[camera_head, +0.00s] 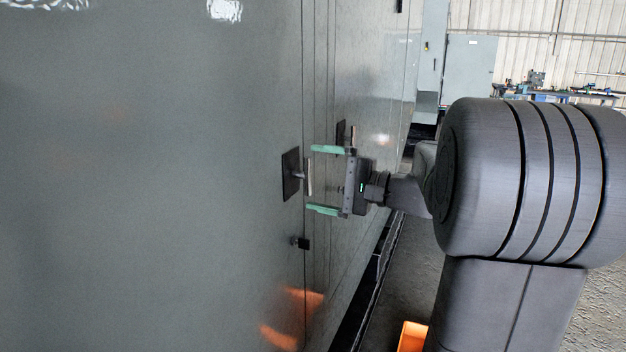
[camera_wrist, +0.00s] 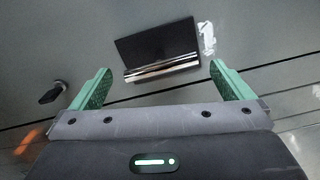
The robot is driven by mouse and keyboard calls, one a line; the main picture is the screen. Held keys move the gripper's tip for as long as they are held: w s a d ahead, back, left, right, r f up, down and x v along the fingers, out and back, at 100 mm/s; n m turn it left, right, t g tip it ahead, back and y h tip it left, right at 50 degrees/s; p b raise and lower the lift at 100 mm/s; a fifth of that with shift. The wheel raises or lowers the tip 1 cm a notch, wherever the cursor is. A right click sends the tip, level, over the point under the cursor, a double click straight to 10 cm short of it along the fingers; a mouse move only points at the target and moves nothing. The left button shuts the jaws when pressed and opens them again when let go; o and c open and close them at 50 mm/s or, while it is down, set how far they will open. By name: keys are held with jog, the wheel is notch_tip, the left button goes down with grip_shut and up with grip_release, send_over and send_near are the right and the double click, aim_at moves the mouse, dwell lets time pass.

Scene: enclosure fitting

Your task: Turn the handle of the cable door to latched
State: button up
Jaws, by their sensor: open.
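The cable door (camera_head: 180,180) is a large grey panel, closed as far as I can see. Its handle (camera_head: 309,177) is a pale metal bar standing off a black square plate (camera_head: 291,175), and it looks upright. In the wrist view the handle bar (camera_wrist: 162,68) runs lengthwise across the gap between the fingers. My gripper (camera_head: 311,179) is open, with one green finger above the bar and one below it. In the wrist view my gripper (camera_wrist: 160,70) is empty, its fingertips apart from both bar ends. I cannot tell how deep the fingertips reach.
A small black knob (camera_head: 300,243) sits on the door below the handle; it also shows in the wrist view (camera_wrist: 52,93). Another black handle plate (camera_head: 341,134) is on the panel behind. An orange bin (camera_head: 412,337) stands on the floor. A workbench (camera_head: 570,96) is far back.

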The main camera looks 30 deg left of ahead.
jog(key=w+d+b, duration=0.1)
jog(key=d, duration=1)
jog(key=shift+d+b, duration=0.25)
jog(key=shift+b, duration=0.1)
jog(key=shift+w+a, duration=0.1)
jog(key=s+a+p, duration=0.1)
jog(key=a+p, duration=0.1)
jog(key=a, duration=1.1)
jog(key=shift+s+a, duration=0.25)
jog(key=shift+a, duration=0.05)
